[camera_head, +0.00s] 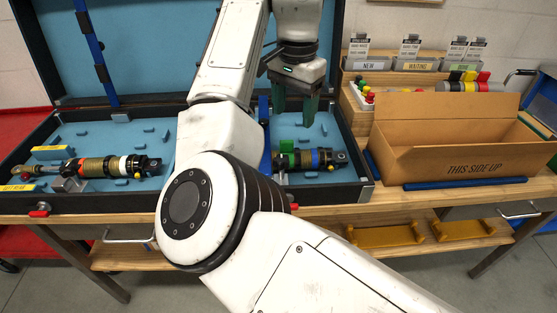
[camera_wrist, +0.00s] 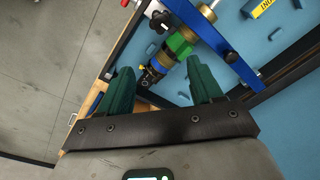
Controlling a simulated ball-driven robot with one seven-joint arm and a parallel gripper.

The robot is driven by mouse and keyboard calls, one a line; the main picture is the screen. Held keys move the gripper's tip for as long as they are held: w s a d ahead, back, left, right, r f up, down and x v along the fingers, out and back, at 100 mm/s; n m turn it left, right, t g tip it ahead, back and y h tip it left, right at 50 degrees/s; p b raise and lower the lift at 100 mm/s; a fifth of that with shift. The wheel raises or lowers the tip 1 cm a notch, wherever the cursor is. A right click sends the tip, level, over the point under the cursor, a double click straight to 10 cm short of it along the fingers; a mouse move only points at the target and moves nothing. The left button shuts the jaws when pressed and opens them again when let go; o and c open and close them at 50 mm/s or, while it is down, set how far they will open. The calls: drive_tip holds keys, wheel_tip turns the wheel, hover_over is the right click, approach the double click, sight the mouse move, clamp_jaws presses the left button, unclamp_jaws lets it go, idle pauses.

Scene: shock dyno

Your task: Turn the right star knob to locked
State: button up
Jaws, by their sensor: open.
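My gripper (camera_head: 295,108) hangs above the right part of the open case (camera_head: 352,192), with its two green fingers apart and nothing between them. In the wrist view my gripper (camera_wrist: 160,66) points toward the case's edge. A black star-shaped knob (camera_wrist: 160,21) stands at the end of a blue bar (camera_wrist: 215,42), beyond the fingertips and apart from them. The bar crosses a shock absorber with a green part (camera_wrist: 180,46). In the head view this shock (camera_head: 325,158) lies below my gripper. The knob is not clear in the head view, where my arm hides part of the case.
Another shock (camera_head: 100,167) lies in the left part of the case. A blue bar (camera_head: 97,55) stands raised against the lid there. A cardboard box (camera_head: 450,155) stands right of the case, near a rack of labelled bins (camera_head: 415,63). My arm crosses the case's middle.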

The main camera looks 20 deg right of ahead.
sight(282, 158)
drive_tip(key=shift+n+g, duration=0.3)
drive_tip(key=a+f, duration=0.1)
drive_tip(key=f, duration=0.6)
drive_tip(key=a+f, duration=0.1)
drive_tip(key=f, duration=0.3)
drive_tip(key=shift+s+a+b, duration=0.15)
drive_tip(key=shift+a+b, duration=0.15)
drive_tip(key=c, duration=1.1)
